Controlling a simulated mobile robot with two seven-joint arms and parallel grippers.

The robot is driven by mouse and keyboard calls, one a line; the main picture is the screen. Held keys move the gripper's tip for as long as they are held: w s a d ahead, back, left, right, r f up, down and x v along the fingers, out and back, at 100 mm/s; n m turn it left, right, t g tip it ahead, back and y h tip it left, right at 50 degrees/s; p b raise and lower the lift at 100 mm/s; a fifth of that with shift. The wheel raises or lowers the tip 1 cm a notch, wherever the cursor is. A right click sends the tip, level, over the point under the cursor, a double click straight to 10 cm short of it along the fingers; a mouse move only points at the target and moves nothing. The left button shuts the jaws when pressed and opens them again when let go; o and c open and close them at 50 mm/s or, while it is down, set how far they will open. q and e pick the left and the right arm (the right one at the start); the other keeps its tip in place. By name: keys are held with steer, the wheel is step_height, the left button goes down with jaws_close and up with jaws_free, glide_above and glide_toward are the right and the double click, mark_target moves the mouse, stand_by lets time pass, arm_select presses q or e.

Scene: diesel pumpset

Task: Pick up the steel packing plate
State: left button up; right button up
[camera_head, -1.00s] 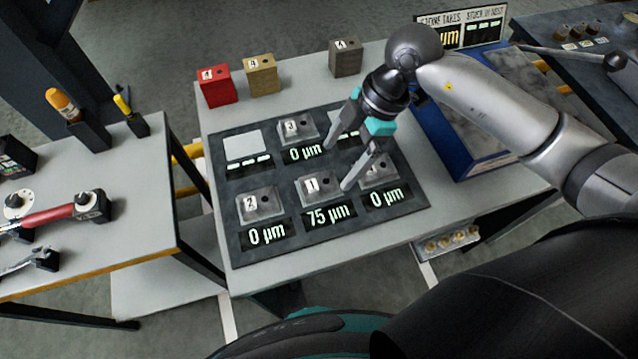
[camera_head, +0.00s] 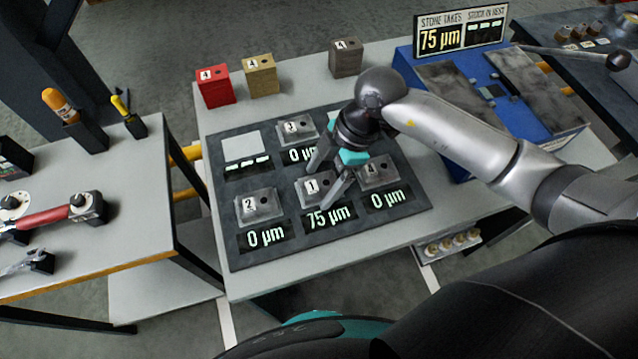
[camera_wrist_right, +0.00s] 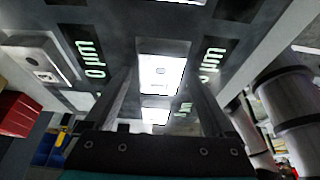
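Several grey steel blocks with number tags and a dark hole sit on a dark board (camera_head: 290,225). Block 1 (camera_head: 312,188) has a 75 µm readout in front of it; block 2 (camera_head: 258,205), block 3 (camera_head: 297,130) and block 4 (camera_head: 378,171) stand around it. I cannot tell for sure which piece is the steel packing plate. My right gripper (camera_head: 324,184) is open, its fingers pointing down close to block 1. In the right wrist view, a bright block (camera_wrist_right: 160,75) shows between the open fingers, with no visible grip. My left gripper is not in view.
A red block (camera_head: 216,85), a tan block (camera_head: 261,75) and a dark grey block (camera_head: 346,58) stand along the table's back. A blue unit (camera_head: 480,135) with a sign (camera_head: 462,30) is at right. A tool bench (camera_head: 110,240) is at left.

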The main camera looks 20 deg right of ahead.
jaws_close()
stand_by(0.5)
steer(key=shift+r, duration=0.1)
